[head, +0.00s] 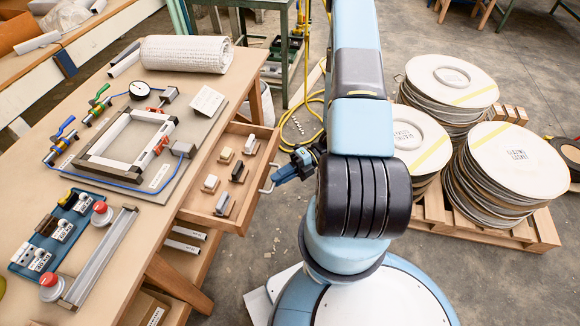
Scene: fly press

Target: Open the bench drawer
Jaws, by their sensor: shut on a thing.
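The wooden bench drawer (202,203) is pulled out from under the right side of the bench (110,280). Several small pale and dark blocks (238,172) lie inside it. The drawer's metal bar handle (266,189) is on its front, facing right. My gripper (275,178) is at the handle, with its blue fingers shut on it. The fingertips are small in this view and the exact contact is hard to make out.
The bench top carries a frame fixture (127,136) with a gauge, a white roll (187,53) and a switch panel (55,235). Stacks of round discs (512,160) stand on a pallet to the right. A yellow hose (310,100) lies on the floor behind the drawer.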

